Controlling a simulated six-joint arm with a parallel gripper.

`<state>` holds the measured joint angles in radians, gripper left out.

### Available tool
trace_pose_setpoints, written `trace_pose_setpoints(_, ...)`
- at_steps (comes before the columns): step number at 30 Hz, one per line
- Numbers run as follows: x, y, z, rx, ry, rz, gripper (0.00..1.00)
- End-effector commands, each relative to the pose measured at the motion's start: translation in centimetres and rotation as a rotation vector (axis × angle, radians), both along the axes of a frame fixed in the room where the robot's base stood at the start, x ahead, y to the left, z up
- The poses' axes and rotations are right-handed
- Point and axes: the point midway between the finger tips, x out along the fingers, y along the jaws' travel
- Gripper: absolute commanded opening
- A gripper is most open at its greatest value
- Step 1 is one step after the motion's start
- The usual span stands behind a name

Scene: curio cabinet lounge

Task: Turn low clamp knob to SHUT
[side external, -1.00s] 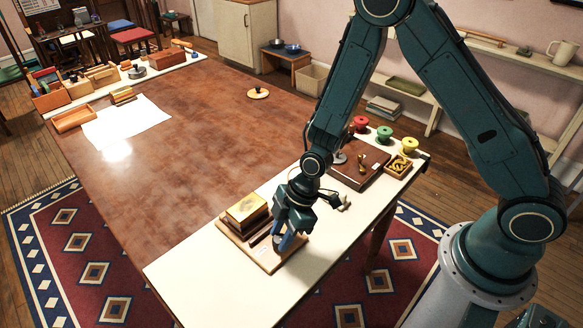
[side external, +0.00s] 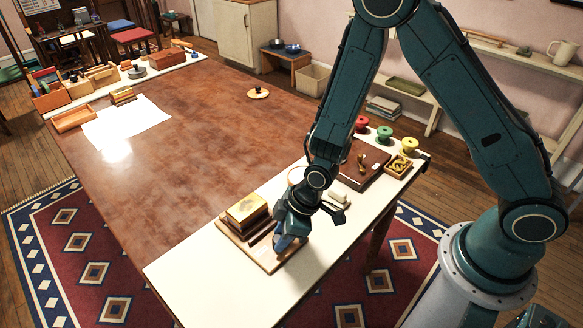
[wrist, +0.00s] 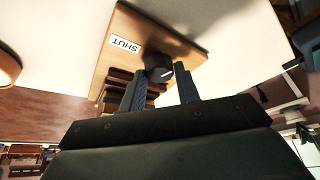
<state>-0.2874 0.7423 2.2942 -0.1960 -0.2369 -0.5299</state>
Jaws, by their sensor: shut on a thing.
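A wooden board (side external: 262,260) lies on the white strip of the table, with a stack of wooden blocks (side external: 247,210) on it, yellowish on top. In the wrist view the board (wrist: 190,38) carries a white label reading SHUT (wrist: 124,45). A dark knob (wrist: 158,66) stands beside the label, with a small pale mark on its side. My gripper (wrist: 163,72) has its two blue fingers on either side of the knob and is shut on it. In the side view my gripper (side external: 284,243) hides the knob. I cannot tell exactly where the knob points.
Red (side external: 361,124), green (side external: 384,133) and yellow (side external: 409,145) spools stand beyond a dark brown board (side external: 366,171). A small box (side external: 399,165) and pale blocks (side external: 335,197) are nearby. The white strip in front of the clamp board (side external: 200,280) is clear.

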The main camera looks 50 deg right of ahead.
Motion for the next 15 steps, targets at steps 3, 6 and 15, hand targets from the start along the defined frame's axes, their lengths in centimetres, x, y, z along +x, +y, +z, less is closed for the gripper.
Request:
trace_pose_setpoints(3, -0.10, 0.09, 0.01, -0.002, 0.000, -0.088, 0.09)
trace_pose_setpoints(6, -0.16, 0.14, 0.01, -0.002, 0.000, -0.163, 0.09)
trace_pose_setpoints(15, -0.23, 0.28, -0.02, -0.003, 0.000, -0.389, 0.09)
